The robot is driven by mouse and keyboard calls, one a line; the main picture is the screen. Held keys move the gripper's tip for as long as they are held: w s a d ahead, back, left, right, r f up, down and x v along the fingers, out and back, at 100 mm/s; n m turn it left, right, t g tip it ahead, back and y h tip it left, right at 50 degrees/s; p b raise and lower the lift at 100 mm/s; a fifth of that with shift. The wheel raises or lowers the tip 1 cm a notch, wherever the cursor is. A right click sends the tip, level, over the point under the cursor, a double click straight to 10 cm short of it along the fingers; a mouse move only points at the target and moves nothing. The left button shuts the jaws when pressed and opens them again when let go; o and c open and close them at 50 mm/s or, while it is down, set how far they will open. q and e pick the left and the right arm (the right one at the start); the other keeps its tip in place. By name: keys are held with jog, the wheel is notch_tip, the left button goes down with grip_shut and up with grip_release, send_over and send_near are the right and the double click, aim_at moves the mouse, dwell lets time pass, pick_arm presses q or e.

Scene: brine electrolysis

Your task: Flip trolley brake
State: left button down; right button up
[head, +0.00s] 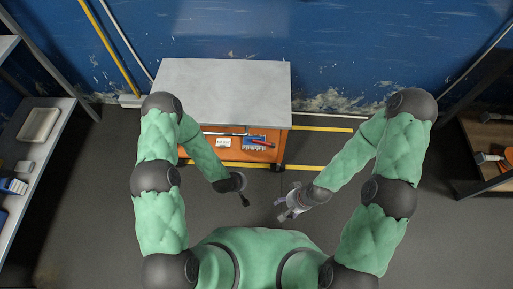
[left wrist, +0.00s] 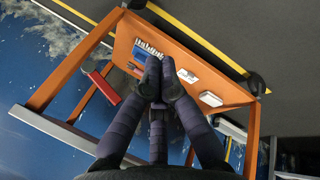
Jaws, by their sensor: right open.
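The orange trolley with a grey top (head: 222,90) stands against the blue wall in the head view. A dark caster (head: 280,168) shows at its front right corner. In the left wrist view the trolley's orange frame (left wrist: 215,78) is seen at a tilt, with a black caster (left wrist: 257,84) at one corner. I cannot make out a brake lever. My left gripper (head: 245,201) is in front of the trolley, apart from it; its fingers (left wrist: 160,62) are together with nothing visible between them. My right gripper (head: 285,211) is open and empty, in front of the trolley's right side.
Small items, including a red tool (head: 263,143) and a white box (head: 223,142), lie on the trolley's lower shelf. A shelf with a pale tray (head: 39,124) is at left; a dark shelf unit (head: 490,135) is at right. Yellow lines mark the floor. Grey floor around my grippers is clear.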

aim_at(263, 143)
pick_arm(q)
jog(key=w+d+f+n+t+y+p, duration=0.2)
jog(key=w+n+t, duration=0.3)
jog(key=n, duration=0.6)
jog(key=w+d+f+n+t+y+p, duration=0.1)
jog(key=w+f+n+t, duration=0.3)
jog(key=n, duration=0.7)
jog(key=shift+w+d+f+t+y+p, duration=0.2)
jog(key=shift+w+d+t+y+p, duration=0.2)
jog(key=shift+w+d+y, duration=0.3)
jog(key=b+x, duration=0.5)
jog(key=x, duration=0.5)
jog(key=shift+s+d+r, duration=0.1)
jog(key=shift+d+r, duration=0.1)
jog(key=shift+r, duration=0.45)
jog(key=shift+w+d+r, duration=0.1)
jog(key=shift+d+r, duration=0.1)
jog(key=shift+r, duration=0.45)
jog(key=shift+s+d+r, duration=0.1)
jog(key=shift+d+r, duration=0.15)
jog(key=shift+r, duration=0.4)
